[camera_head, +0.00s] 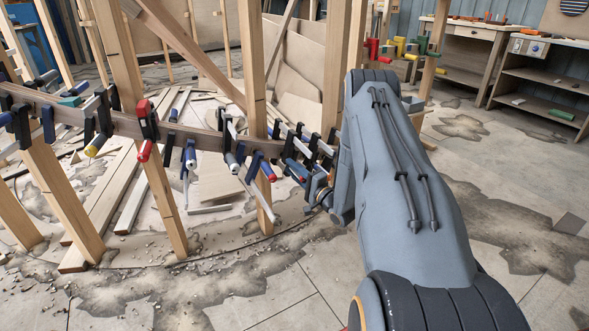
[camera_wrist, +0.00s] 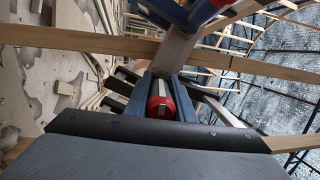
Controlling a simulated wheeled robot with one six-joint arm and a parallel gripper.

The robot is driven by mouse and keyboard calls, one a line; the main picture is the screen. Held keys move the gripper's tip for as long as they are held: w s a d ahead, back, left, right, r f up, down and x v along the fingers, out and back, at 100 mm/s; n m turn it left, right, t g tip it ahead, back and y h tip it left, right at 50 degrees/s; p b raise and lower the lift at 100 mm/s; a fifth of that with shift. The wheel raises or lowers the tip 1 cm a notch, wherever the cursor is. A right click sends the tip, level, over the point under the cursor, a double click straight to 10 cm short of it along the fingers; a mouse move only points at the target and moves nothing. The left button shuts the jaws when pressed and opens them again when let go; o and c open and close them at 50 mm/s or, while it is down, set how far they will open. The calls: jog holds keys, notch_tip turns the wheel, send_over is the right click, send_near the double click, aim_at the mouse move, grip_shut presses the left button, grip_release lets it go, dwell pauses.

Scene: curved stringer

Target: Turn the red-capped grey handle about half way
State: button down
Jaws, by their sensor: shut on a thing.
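The red-capped grey handle (camera_wrist: 160,106) shows in the wrist view, its red end toward the camera and its grey part running away from it. My gripper (camera_wrist: 165,92) has one blue-grey finger on each side of the handle and is shut on it. In the head view my gripper (camera_head: 318,198) is at the right end of the row of clamps on the curved wooden stringer (camera_head: 203,137). I cannot clearly pick out the held handle there, as my wrist and nearby clamps crowd it. How far the handle is turned cannot be told.
Several other clamps line the stringer, including a red and black one (camera_head: 147,128) and a blue handle with a red end (camera_head: 267,171). Upright wooden posts (camera_head: 252,70) stand close to my gripper. Workbenches (camera_head: 545,75) are at the back right. The floor at right is mostly clear.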

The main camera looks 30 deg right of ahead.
jog(key=shift+d, duration=0.1)
jog(key=c, duration=1.6)
grip_release()
jog(key=shift+o, duration=0.4)
jog(key=p+v, duration=0.1)
jog(key=v, duration=0.6)
jog(key=shift+s+p, duration=0.4)
jog(key=shift+s+f, duration=0.1)
jog(key=shift+f, duration=0.05)
jog(key=a+p+v, duration=0.2)
jog(key=p+v, duration=0.2)
jog(key=v, duration=0.5)
jog(key=shift+s+d, duration=0.4)
jog(key=shift+s, duration=0.1)
